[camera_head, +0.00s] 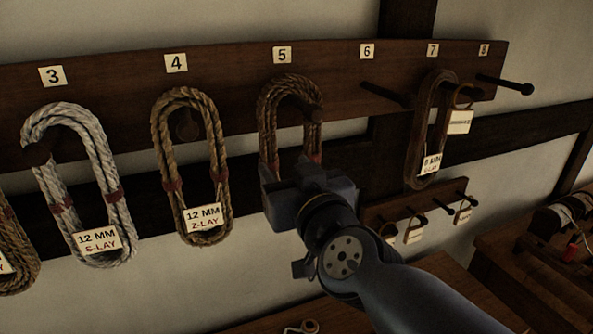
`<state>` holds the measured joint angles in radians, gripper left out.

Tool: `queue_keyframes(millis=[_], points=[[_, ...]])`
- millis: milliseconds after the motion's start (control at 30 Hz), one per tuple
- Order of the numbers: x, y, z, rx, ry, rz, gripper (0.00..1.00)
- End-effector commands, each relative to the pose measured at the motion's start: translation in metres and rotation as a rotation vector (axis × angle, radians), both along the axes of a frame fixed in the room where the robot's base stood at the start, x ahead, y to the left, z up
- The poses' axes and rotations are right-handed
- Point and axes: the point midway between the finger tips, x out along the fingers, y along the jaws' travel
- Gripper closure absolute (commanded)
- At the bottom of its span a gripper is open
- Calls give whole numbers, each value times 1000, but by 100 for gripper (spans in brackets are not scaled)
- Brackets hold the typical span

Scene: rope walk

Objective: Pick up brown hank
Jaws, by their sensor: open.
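A brown hank (290,90) hangs as an upright loop on the peg under number 5. Its lower part is hidden behind my gripper (299,176). My gripper is open, in front of the lower half of this hank, pointing toward the board. Its fingertips are mostly hidden by its own body, so I cannot tell whether they touch the rope. A tan-brown hank (160,140) with red ties and a "12 MM Z-LAY" tag hangs at number 4. A darker brown hank (419,125) with a tag hangs at number 7.
The dark peg board (230,95) runs along the wall. A white hank (77,130) hangs at number 3, another brown one (14,260) at the left edge. Peg 6 (385,94) and peg 8 (507,84) stick out bare. A small tagged rack (420,214) sits lower right, near a bench (510,265).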

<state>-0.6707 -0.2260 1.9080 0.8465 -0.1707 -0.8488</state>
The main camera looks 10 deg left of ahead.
Motion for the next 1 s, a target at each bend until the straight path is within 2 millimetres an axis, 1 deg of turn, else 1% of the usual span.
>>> queue_keyframes(millis=[33,200,467,667,800,1000], points=[[8,4,-5,-1,2,-1,49],[26,15,-4,-1,2,-1,49],[37,24,-4,-2,3,0,49],[56,42,-10,-1,4,0,49],[69,50,-9,-1,3,-1,49],[75,53,-8,-2,3,0,49]])
